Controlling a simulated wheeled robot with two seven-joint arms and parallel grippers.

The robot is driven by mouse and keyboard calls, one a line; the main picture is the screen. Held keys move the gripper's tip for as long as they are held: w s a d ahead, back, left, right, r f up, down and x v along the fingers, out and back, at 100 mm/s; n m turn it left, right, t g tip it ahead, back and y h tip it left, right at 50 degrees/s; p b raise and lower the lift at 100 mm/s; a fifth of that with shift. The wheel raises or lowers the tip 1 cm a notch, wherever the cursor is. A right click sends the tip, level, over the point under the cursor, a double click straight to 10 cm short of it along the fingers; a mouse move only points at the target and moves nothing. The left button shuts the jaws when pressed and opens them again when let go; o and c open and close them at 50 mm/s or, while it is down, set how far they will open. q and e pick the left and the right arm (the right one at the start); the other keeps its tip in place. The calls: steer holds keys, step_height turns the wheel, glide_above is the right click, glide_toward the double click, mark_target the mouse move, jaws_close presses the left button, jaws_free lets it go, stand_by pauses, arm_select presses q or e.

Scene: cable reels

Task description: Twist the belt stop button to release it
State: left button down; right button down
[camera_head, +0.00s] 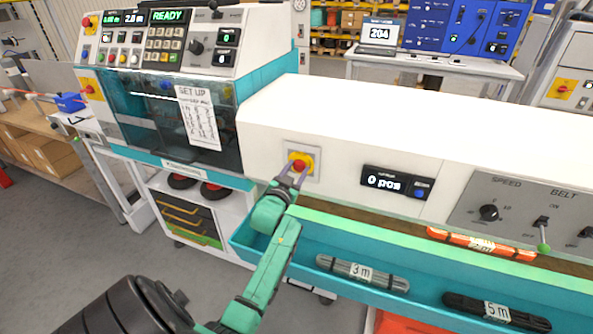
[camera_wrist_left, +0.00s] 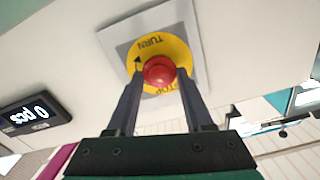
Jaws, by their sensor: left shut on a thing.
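The belt stop button (camera_head: 299,166) is a red mushroom head on a yellow disc and a grey plate, on the white front of the machine's conveyor section. My right gripper is out of view.
A display (camera_head: 397,183) reading "0 pcs" is right of the button. A speed knob (camera_head: 489,212) and a belt switch (camera_head: 542,235) are further right. Below, a teal trough (camera_head: 420,300) holds cable bundles marked 3 m (camera_head: 340,269) and 5 m (camera_head: 470,304). The machine's panel (camera_head: 165,45) reads READY.

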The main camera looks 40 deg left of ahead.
arm_select(q)
steer(key=shift+d+m, duration=0.1)
steer(key=shift+m, duration=1.1)
steer(key=shift+c, duration=2)
jaws_free()
steer(key=shift+o, duration=0.6)
steer(key=b+v, duration=0.3)
steer(key=v, duration=1.1)
steer(key=shift+s, duration=0.25)
steer(key=shift+d, duration=0.1)
